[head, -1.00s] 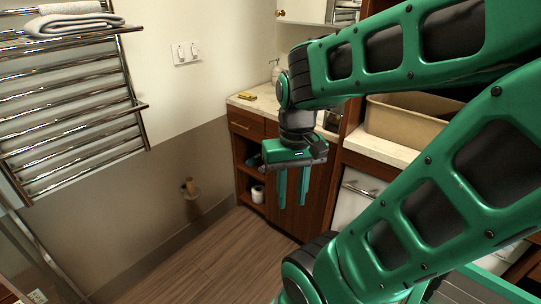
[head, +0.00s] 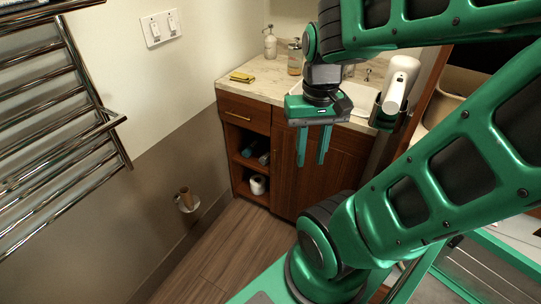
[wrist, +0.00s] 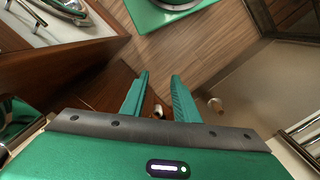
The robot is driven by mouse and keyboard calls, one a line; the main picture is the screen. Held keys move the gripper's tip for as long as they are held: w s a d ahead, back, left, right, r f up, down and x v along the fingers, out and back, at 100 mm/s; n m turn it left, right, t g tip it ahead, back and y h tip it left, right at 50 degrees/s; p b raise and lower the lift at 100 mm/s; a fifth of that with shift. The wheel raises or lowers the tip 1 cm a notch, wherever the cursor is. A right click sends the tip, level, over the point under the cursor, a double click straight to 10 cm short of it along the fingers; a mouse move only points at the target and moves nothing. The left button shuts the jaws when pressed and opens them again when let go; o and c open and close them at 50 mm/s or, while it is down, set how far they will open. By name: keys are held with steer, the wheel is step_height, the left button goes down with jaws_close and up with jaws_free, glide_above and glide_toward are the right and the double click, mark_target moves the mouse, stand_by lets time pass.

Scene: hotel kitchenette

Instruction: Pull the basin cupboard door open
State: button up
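The basin cupboard (head: 285,180) is a dark red-brown wooden unit under a marble counter with a white basin (head: 350,98). Its door front (head: 340,170) is to the right of the open shelves and looks closed; part is hidden behind my gripper and arm. I cannot make out a handle on it. My gripper (head: 312,158) points down in front of the cupboard, with its two green fingers apart and nothing between them. I cannot tell how far they are from the door. In the wrist view the open fingers (wrist: 158,95) show beside dark wood (wrist: 92,95).
A drawer (head: 243,114) with a brass handle is above shelves holding a white roll (head: 258,184). A soap bottle (head: 270,42) and yellow item (head: 242,77) stand on the counter. A towel rail (head: 70,140) is at left. Wooden floor (head: 215,250) is clear before the cupboard.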

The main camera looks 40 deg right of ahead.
steer(key=shift+w+a, duration=0.1)
steer(key=shift+w, duration=0.15)
steer(key=w+d+f+n+g+h, duration=0.2)
steer(key=w+d+f+n+h, duration=0.15)
steer(key=w+f, duration=0.5)
steer(key=w+d+f+n+g+h, duration=0.25)
steer(key=w+d+f+n, duration=0.25)
steer(key=w, duration=0.6)
steer(key=w+f+n+t+h, duration=0.2)
steer(key=w+f+n+h, duration=0.2)
steer(key=f+n, duration=0.3)
steer(key=w+a+f+n+t+h, duration=0.15)
steer(key=w+f+n+h, duration=0.3)
steer(key=f, duration=0.45)
steer(key=w+f+n+t+h, duration=0.35)
steer(key=w+f+n, duration=0.2)
steer(key=f, duration=0.25)
steer(key=d, duration=1)
steer(key=shift+w+d+f, duration=0.15)
steer(key=shift+d+f, duration=0.05)
steer(key=shift+d, duration=0.2)
